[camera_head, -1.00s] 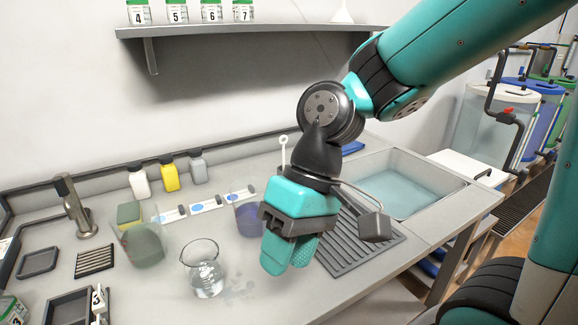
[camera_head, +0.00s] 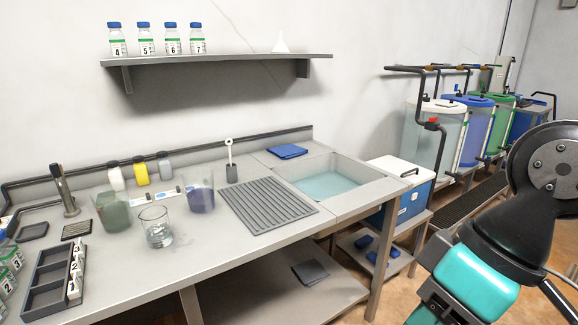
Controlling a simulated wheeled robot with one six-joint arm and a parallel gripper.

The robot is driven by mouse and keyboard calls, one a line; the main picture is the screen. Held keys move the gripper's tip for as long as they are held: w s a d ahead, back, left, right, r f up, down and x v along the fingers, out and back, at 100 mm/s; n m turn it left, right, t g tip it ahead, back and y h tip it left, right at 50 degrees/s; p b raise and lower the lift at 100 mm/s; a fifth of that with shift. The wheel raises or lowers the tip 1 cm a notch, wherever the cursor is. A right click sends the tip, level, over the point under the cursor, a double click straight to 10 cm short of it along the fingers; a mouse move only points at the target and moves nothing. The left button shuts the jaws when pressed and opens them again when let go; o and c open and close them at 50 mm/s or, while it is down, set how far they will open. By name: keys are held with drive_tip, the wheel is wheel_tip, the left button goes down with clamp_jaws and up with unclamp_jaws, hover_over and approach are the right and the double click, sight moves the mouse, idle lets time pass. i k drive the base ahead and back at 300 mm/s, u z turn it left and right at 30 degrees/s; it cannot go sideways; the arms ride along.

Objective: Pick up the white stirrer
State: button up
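The white stirrer (camera_head: 230,152) stands upright, its ringed top up, in a small dark grey holder (camera_head: 232,173) at the back of the counter, behind the ribbed drain mat. Its lower end is hidden in the holder. My gripper (camera_head: 428,314) is at the bottom right of the view, in front of the counter and far from the stirrer. Its fingertips are cut off by the frame edge, so its opening does not show.
A glass beaker (camera_head: 156,228), a purple container (camera_head: 201,195) and a green container (camera_head: 112,212) stand left of the drain mat (camera_head: 268,204). A sink (camera_head: 328,186) with water is to the right. A shelf (camera_head: 225,61) with bottles hangs above. The stirrer's surroundings look clear.

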sight(229, 144)
drive_tip(key=z, duration=0.6)
drive_tip(key=i, duration=1.45)
drive_tip(key=u, duration=0.6)
drive_tip(key=i, duration=0.55)
drive_tip(key=u, duration=1.05)
drive_tip(key=i, duration=0.4)
drive_tip(key=u, duration=0.35)
